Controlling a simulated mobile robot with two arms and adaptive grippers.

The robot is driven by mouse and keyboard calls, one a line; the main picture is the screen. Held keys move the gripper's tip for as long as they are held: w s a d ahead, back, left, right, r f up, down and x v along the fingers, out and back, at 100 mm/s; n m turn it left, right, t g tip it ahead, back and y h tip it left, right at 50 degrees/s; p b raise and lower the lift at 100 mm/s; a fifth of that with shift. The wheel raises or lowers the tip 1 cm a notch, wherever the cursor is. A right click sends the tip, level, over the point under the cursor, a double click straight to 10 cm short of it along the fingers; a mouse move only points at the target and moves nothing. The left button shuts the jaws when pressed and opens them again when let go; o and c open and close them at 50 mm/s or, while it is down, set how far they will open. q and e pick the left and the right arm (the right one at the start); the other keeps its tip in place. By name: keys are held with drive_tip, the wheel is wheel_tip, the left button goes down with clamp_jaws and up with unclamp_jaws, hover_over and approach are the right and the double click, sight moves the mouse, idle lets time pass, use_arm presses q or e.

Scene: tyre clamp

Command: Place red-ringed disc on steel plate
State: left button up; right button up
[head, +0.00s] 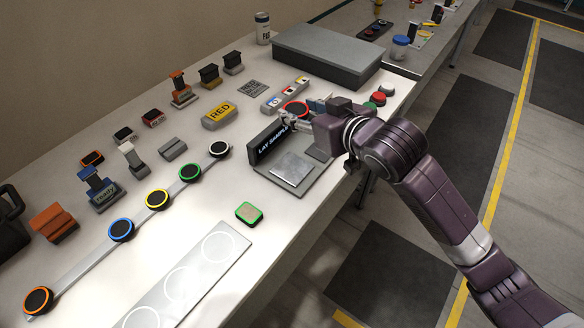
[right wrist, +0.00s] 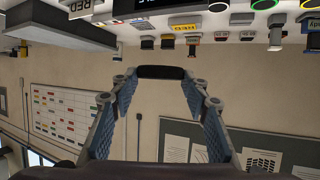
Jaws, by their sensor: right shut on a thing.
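The red-ringed disc (head: 296,109) has a black face and a red rim. In the head view it is at the fingertips of my right gripper (head: 288,119), above the back of the sign. In the right wrist view my right gripper (right wrist: 160,75) is shut on the disc (right wrist: 160,72), which shows edge-on as a dark bar between the fingertips. The steel plate (head: 293,167) is a bare, shiny square on a grey base, in front of a dark upright sign reading "LAY SAMPL…"; the rest is hidden by my gripper. My left gripper is not in view.
A strip holds several ringed discs, such as the green-ringed one (head: 190,173). A yellow "RED" block (head: 220,115) stands left of the sign. A large grey box (head: 330,55) is behind. A green-edged square (head: 249,212) lies left of the steel plate. The table's edge is close on the right.

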sight(296, 174)
drive_tip(key=shift+w+a+r, duration=0.2)
drive_tip(key=shift+a+r, duration=0.2)
wheel_tip(296, 174, down, 20)
drive_tip(key=shift+r+p, duration=0.1)
drive_tip(key=shift+p, duration=0.6)
drive_tip(key=o, duration=1.1)
drive_tip(key=shift+o, duration=0.2)
drive_tip(key=b+v, duration=0.1)
drive_tip(key=v, duration=1.1)
drive_tip(key=shift+a, duration=0.1)
